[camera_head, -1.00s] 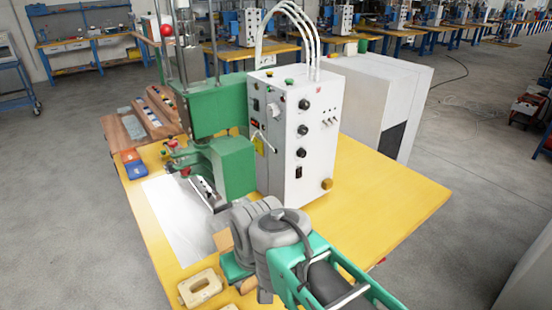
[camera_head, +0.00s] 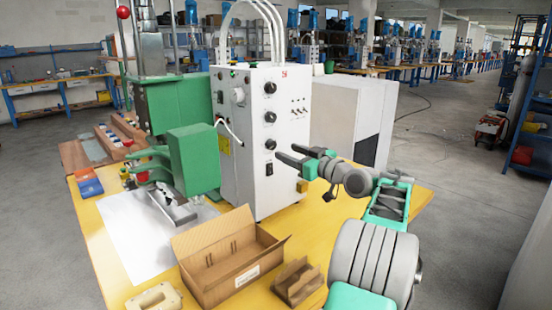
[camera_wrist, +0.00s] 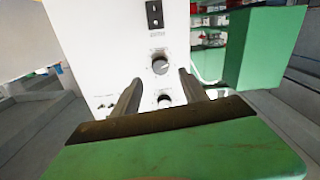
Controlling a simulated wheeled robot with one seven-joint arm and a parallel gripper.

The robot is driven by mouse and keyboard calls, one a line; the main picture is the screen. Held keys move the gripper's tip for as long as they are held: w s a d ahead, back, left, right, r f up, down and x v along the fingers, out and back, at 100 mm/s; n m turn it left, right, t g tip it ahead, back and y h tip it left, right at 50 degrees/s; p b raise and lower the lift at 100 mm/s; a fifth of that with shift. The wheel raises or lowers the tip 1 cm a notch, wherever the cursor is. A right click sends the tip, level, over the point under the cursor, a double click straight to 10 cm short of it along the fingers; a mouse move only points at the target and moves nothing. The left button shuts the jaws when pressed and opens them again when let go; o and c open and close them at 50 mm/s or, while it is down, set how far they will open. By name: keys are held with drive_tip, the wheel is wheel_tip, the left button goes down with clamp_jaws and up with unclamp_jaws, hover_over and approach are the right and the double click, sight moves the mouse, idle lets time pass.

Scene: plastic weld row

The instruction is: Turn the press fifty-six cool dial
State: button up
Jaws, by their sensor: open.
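The white control box (camera_head: 240,185) stands upright on the yellow table, with a column of black dials on its front. The lowest dial (camera_head: 270,144) sits above a black rocker switch (camera_head: 268,169); two more dials, the middle one (camera_head: 270,117) and the top one (camera_head: 270,87), are above it. I cannot read which is the cool dial. My gripper (camera_head: 285,152) is open and empty, pointing at the box face just right of the lowest dial. In the wrist view, which looks upside down, a dial (camera_wrist: 160,63) shows between and beyond the fingertips, apart from them.
The green press (camera_head: 195,160) stands left of the box. An open cardboard box (camera_head: 225,262) and a smaller brown carton (camera_head: 298,282) lie in front. White hoses (camera_head: 262,20) rise from the control box. A pale cabinet (camera_head: 350,115) stands behind it.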

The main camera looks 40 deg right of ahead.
sight(273, 146)
drive_tip(key=w, duration=0.6)
drive_tip(key=shift+w+a, duration=0.15)
drive_tip(key=shift+w, duration=0.15)
drive_tip(key=shift+c, duration=0.2)
clamp_jaws()
